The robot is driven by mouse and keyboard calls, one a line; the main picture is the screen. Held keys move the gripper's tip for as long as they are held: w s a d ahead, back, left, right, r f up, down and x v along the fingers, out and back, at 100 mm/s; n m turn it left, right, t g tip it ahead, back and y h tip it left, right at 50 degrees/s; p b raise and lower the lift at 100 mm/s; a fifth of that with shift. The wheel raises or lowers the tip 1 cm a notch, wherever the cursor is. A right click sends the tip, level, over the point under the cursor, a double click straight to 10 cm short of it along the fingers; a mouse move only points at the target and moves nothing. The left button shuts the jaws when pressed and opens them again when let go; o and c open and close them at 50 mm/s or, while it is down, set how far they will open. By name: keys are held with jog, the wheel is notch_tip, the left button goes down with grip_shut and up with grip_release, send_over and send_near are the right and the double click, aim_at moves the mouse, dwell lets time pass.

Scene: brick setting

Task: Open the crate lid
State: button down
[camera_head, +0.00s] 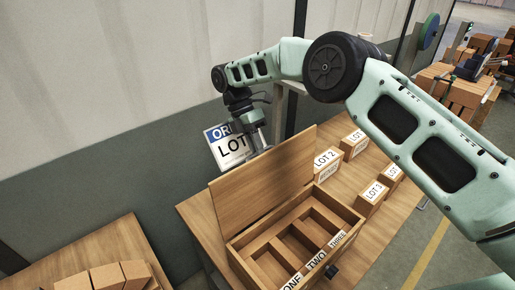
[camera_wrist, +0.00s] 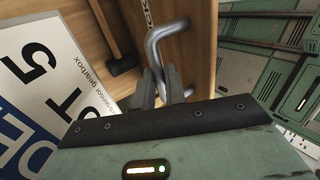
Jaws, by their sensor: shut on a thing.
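The wooden crate (camera_head: 316,261) stands on the table with its inside showing, divided into compartments labelled ONE, TWO and THREE. Its lid (camera_head: 258,188) is raised and stands steeply tilted along the crate's back left side. My gripper (camera_head: 258,142) is at the lid's upper edge, partly behind it in the head view. In the wrist view my gripper (camera_wrist: 166,85) is shut on the bent grey metal handle (camera_wrist: 160,38) of the lid, whose wooden face (camera_wrist: 193,45) fills the upper middle. The head view does not show the handle clearly.
A LOT sign (camera_head: 229,147) stands just left of my gripper. Small boxes, including LOT 2 (camera_head: 327,162) and LOT 3 (camera_head: 371,197), stand right of the crate on the table (camera_head: 195,214). Another table with bricks (camera_head: 105,277) is at the lower left.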

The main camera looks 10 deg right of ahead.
jog(key=shift+w+a+f+g, duration=0.1)
jog(key=shift+f+g, duration=0.2)
jog(key=shift+f, duration=0.2)
jog(key=c, duration=1.5)
grip_release()
jog(key=shift+o, duration=0.2)
jog(key=shift+r, duration=0.15)
jog(key=shift+w+r, duration=0.1)
jog(key=shift+r, duration=0.05)
notch_tip(320, 180, up, 10)
jog(key=b, duration=0.3)
